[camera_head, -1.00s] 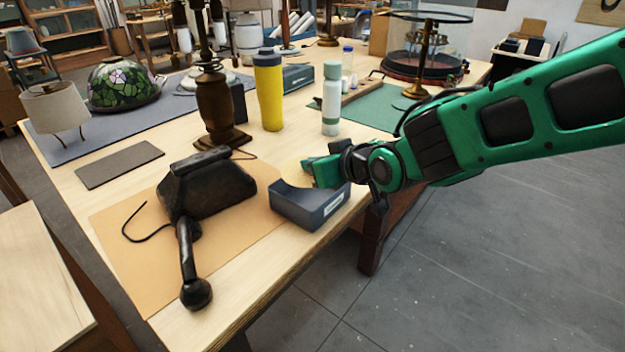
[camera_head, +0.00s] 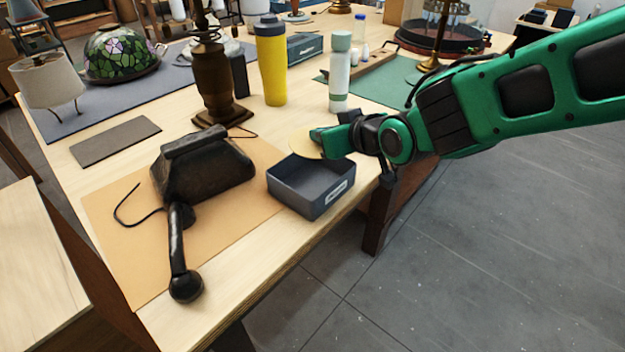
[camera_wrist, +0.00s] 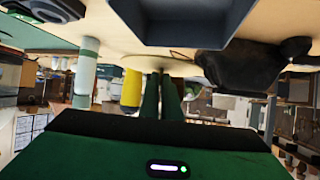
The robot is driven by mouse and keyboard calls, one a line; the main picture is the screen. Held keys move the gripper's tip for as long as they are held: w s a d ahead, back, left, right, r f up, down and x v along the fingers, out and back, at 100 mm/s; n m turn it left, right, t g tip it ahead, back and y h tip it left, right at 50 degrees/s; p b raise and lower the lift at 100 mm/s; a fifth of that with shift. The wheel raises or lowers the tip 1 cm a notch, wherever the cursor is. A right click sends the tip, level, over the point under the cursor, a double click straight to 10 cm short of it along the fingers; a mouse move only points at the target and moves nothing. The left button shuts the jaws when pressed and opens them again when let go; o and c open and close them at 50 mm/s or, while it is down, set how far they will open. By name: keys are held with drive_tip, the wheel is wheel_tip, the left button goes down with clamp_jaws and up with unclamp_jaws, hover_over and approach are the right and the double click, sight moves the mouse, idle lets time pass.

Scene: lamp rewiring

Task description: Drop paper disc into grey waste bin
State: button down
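A pale tan paper disc (camera_head: 304,144) is at the tips of my gripper (camera_head: 324,142), which is shut on its edge. The disc is behind and above the far rim of a grey open-topped box (camera_head: 296,199) with a white label. The box looks empty where its inside shows. I cannot read the label or tell whether this box is the waste bin; no other grey bin is clear. In the wrist view, the disc (camera_wrist: 146,62) appears nearly edge-on beyond the close-set fingers (camera_wrist: 162,95), and the box (camera_wrist: 190,30) is at the top.
A black telephone (camera_head: 205,172) sits on the tan mat (camera_head: 235,211) left of the box. A brass lamp base (camera_head: 213,82), a yellow bottle (camera_head: 271,62) and a white-green bottle (camera_head: 340,72) stand behind. The table's front edge is close to the box.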

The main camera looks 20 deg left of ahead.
drive_tip(key=shift+f, duration=2.8)
drive_tip(key=c, duration=1.9)
unclamp_jaws()
drive_tip(key=v, duration=1.1)
drive_tip(key=shift+f, duration=0.1)
